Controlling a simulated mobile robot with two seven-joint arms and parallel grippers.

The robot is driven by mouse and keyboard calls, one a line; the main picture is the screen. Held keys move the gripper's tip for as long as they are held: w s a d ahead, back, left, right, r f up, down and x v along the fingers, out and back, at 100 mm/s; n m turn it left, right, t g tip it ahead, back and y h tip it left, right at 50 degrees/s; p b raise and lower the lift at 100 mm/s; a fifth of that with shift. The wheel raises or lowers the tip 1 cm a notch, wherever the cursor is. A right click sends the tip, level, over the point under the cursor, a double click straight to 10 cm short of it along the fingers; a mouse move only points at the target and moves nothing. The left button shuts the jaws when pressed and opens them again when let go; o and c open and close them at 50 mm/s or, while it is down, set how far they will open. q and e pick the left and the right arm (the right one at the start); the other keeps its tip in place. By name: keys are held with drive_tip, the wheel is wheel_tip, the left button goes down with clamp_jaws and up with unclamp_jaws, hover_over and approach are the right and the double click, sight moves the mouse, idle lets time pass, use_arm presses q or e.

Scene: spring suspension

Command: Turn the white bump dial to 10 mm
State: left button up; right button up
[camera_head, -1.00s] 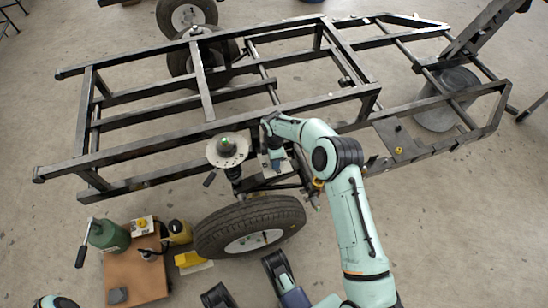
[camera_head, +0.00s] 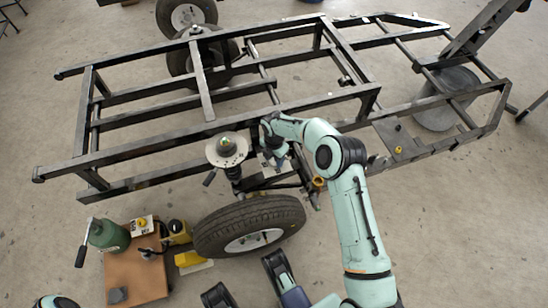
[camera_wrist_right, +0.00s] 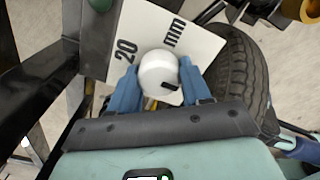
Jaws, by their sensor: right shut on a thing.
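The white bump dial (camera_wrist_right: 158,74) is a round white knob with a black mark, which points to the lower right in the right wrist view. It sits in front of a white plate (camera_wrist_right: 188,40) printed "20" and "mm"; other markings are hidden. My right gripper (camera_wrist_right: 160,84) has its blue fingers on either side of the dial and is shut on it. In the head view my right gripper (camera_head: 275,163) is beside the spring unit and covers the dial.
A black frame (camera_head: 140,183) spans the scene. A tyre (camera_head: 212,238) lies just below my right gripper, beside a round perforated plate (camera_head: 226,153) on the spring unit.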

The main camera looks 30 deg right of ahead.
idle(0.5)
drive_tip(key=o, duration=1)
drive_tip(key=shift+r, duration=0.15)
use_arm(q)
drive_tip(key=w+r+t+p, duration=0.2)
drive_tip(key=w+r+p, duration=0.1)
drive_tip(key=w, duration=0.3)
drive_tip(key=shift+w+d+r, duration=0.35)
drive_tip(key=shift+d+r, duration=0.05)
use_arm(e)
wheel_tip(320, 180, up, 13)
drive_tip(key=shift+r, duration=0.1)
